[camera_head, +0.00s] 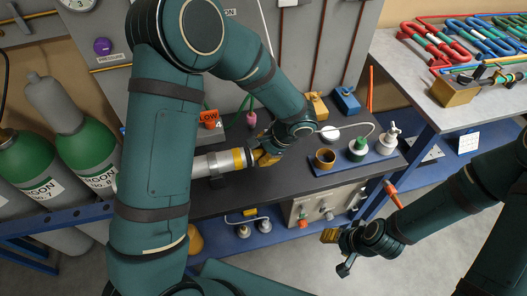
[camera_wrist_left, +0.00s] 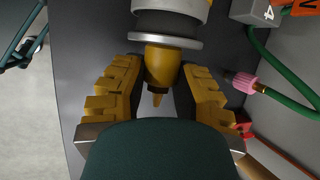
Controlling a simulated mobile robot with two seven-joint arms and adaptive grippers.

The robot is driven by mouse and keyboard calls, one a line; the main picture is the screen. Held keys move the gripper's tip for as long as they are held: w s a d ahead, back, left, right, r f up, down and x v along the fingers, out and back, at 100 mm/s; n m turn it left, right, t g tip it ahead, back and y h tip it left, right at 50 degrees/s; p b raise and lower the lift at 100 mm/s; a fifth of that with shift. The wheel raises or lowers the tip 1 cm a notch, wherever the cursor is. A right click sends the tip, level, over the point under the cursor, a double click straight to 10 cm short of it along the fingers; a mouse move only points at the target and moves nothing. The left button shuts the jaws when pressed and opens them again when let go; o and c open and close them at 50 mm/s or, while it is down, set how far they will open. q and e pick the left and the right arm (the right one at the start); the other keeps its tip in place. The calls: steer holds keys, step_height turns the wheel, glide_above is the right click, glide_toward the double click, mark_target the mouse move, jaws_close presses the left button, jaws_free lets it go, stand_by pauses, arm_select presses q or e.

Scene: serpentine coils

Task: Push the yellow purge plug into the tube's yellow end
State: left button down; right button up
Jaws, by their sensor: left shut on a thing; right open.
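A pale grey cylinder (camera_head: 212,164) with a yellow band (camera_head: 238,158) lies level over the dark bench, its right end facing my left gripper (camera_head: 268,157). In the left wrist view, my left gripper (camera_wrist_left: 158,92) is shut around a yellow tapered piece (camera_wrist_left: 161,66), which looks like the purge plug. Its narrow tip points back toward my palm. Its wide end meets a silver ring (camera_wrist_left: 165,38) below a dark band and the grey cylinder (camera_wrist_left: 178,6). How deep it sits is hidden. My right gripper (camera_head: 336,252) is open and empty, beyond the bench's front edge.
An orange tag (camera_head: 209,117) and a pink fitting (camera_head: 251,119) are behind. Argon cylinders (camera_head: 80,140) stand at left.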

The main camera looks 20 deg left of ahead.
arm_select(q)
steer(key=shift+s+a, duration=0.35)
steer(key=shift+a, duration=0.2)
steer(key=c, duration=0.7)
jaws_free()
steer(key=shift+c, duration=0.2)
steer(key=v, duration=1.2)
